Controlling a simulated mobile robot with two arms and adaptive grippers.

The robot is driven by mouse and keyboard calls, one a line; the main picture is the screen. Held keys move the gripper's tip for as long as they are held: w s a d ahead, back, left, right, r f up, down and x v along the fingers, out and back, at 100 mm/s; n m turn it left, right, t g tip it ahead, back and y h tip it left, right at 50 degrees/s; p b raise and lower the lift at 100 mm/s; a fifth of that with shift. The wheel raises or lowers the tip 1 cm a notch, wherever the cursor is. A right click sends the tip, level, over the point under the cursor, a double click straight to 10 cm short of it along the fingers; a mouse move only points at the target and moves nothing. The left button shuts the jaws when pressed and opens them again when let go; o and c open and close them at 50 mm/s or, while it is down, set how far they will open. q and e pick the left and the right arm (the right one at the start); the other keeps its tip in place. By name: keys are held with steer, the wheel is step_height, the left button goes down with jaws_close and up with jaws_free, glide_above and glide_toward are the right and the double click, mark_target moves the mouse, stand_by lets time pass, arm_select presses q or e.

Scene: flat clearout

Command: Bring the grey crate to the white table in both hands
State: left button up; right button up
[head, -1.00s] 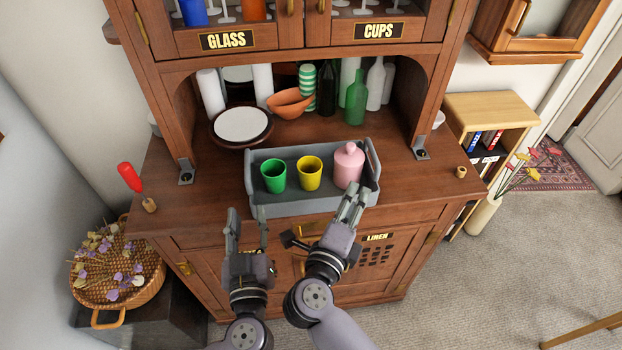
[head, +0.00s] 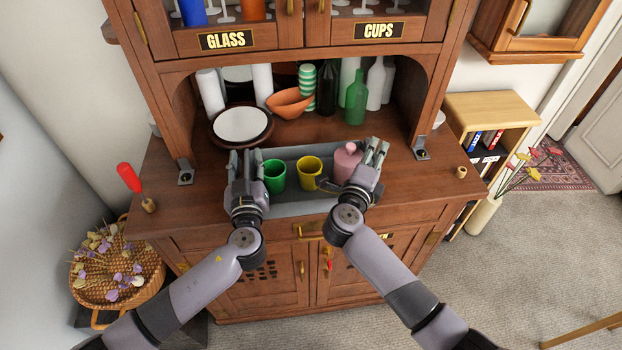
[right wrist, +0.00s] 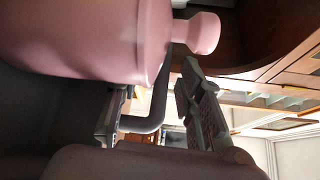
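The grey crate (head: 300,207) stands on the wooden sideboard. It holds a green cup (head: 274,177), a yellow cup (head: 309,173) and a pink lidded jar (head: 346,163). My left gripper (head: 243,160) is at the crate's left end, fingers pointing away from me; whether it grips the wall is hidden. My right gripper (head: 374,152) is at the right end beside the jar. In the right wrist view its fingers (right wrist: 155,112) stand apart on either side of the crate's grey end handle (right wrist: 158,95), with gaps showing. No white table is in view.
A plate on a dark stand (head: 241,125), an orange bowl (head: 290,103) and bottles (head: 356,98) stand behind the crate. A red-topped tool (head: 129,177) and a flower basket (head: 116,274) are at left. Carpet (head: 535,260) is open at right.

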arm_select(q)
steer(key=shift+w, duration=0.15)
arm_select(e)
steer(key=shift+w+d, duration=0.1)
steer(key=shift+w, duration=0.05)
arm_select(q)
steer(key=shift+c, duration=0.6)
arm_select(e)
steer(key=shift+c, duration=0.6)
arm_select(q)
jaws_close()
arm_select(e)
jaws_close()
arm_select(q)
steer(key=shift+r, duration=0.1)
